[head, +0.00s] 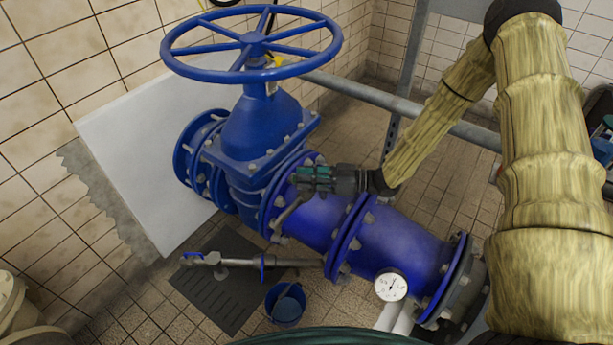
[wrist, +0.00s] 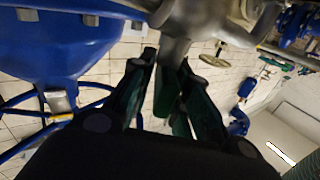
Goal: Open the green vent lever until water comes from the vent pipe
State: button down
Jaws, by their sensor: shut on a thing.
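My gripper (head: 308,178) is at the top of the blue pipe, just right of the big blue valve (head: 262,130). In the wrist view my gripper (wrist: 163,72) has its two dark teal fingers on either side of a green strip, which looks like the green vent lever (wrist: 165,98), under a grey metal fitting (wrist: 176,22). It is shut on this lever. In the head view the gripper hides the lever. A short grey spout, likely the vent pipe (head: 288,212), slants down-left below the gripper. I see no water at it.
A blue handwheel (head: 252,48) tops the valve. A pressure gauge (head: 391,285) sits on the pipe at the lower right. A thin grey pipe with a blue handle (head: 262,268) runs low above a dark floor grate (head: 205,292). A blue bucket (head: 286,306) stands on the floor.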

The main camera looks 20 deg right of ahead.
jog(key=m+t+h, duration=0.3)
jog(key=t, duration=0.1)
jog(key=shift+m+t, duration=0.4)
jog(key=shift+w+d+m+t+h, duration=0.1)
jog(key=shift+m+t+h, duration=1.1)
jog(key=shift+h, duration=0.4)
jog(key=c, duration=1.5)
grip_release()
jog(key=v, duration=1.2)
